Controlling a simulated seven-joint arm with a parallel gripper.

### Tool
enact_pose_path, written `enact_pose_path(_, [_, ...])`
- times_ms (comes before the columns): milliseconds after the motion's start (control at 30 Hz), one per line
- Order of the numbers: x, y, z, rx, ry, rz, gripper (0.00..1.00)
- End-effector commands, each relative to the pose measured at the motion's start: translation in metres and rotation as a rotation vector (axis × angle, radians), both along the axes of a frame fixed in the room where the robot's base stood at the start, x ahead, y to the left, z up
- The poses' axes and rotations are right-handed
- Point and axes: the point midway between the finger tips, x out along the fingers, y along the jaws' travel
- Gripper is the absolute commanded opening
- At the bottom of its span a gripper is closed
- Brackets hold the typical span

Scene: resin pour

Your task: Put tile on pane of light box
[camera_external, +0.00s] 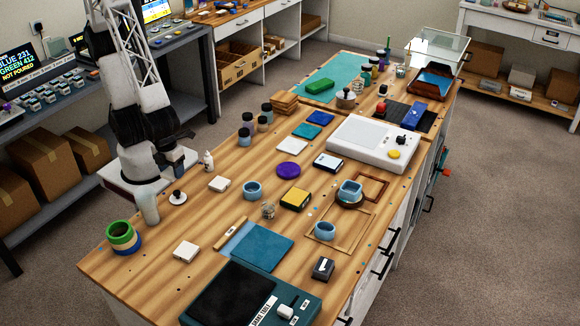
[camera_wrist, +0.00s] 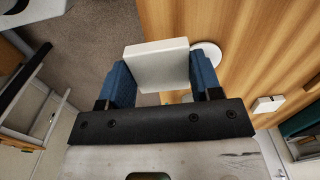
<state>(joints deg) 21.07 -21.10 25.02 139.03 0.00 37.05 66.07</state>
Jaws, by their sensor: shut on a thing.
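A thick white square tile (camera_wrist: 157,65) sits between the two blue fingers of my gripper (camera_wrist: 158,82) in the wrist view. The fingers are shut on its sides. In the external view my gripper (camera_external: 178,160) is above the left edge of the bench, and I cannot clearly make out the tile there. The light box (camera_external: 345,151) is a low white box at the right of the bench, well apart from my gripper. Its pale pane (camera_external: 368,135) faces up and looks bare. A yellow knob (camera_external: 394,154) is on its front right corner.
A white disc with a black knob (camera_external: 178,198) stands below my gripper. Flat coloured squares (camera_external: 306,130) lie left of the box.

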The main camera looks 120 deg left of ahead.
Motion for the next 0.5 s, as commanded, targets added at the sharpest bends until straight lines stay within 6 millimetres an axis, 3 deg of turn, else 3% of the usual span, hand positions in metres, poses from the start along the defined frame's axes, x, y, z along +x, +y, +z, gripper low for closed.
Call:
enact_pose_path(267, [0.017,0.007,0.003,0.0,0.0,0.055,0.31])
enact_pose_path(500, [0.052,0.024,0.01,0.0,0.0,0.171,0.31])
